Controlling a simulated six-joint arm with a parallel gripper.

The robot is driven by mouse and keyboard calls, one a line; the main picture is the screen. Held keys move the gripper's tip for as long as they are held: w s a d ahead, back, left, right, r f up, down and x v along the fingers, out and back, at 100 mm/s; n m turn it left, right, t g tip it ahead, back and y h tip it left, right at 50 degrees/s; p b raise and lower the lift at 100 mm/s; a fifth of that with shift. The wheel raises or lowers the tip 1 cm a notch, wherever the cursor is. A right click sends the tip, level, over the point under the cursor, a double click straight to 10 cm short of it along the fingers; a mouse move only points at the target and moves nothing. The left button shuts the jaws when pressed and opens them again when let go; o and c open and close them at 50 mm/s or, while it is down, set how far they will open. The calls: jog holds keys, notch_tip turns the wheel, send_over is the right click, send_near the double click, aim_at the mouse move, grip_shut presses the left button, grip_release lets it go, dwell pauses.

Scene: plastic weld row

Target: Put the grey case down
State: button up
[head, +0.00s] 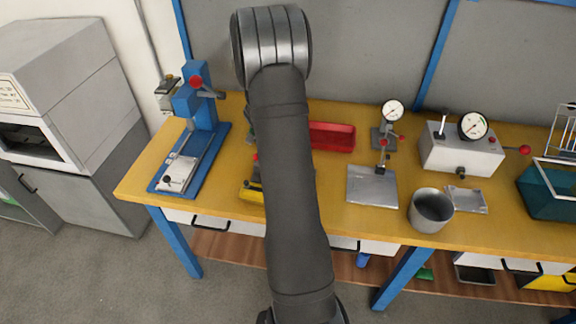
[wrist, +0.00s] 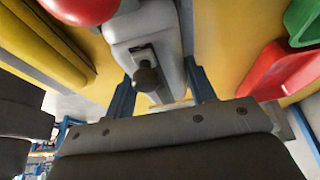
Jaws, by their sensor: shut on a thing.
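The grey case (wrist: 147,25) shows in the wrist view as a light grey rounded body with a dark round knob on its end. My gripper (wrist: 158,78) appears shut on it, with a narrow bluish finger on each side and the dark palm with screws below. The case's far end runs out of the top of the picture. I cannot tell whether it touches the bench. In the head view my arm hides both the gripper and the case.
On the yellow bench (head: 345,222), a blue press (head: 200,105) stands left and a red bin (head: 332,135) right of my arm. A dial stand (head: 372,187), metal cup (head: 431,210) and grey gauge box (head: 462,150) stand farther right. A red knob (wrist: 80,8) is near the case.

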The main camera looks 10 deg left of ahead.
jog(key=shift+f, duration=0.15)
jog(key=o, duration=1)
jog(key=v, duration=1.2)
jog(key=x, duration=1.1)
jog(key=shift+d+f, duration=0.25)
jog(key=shift+r, duration=1.95)
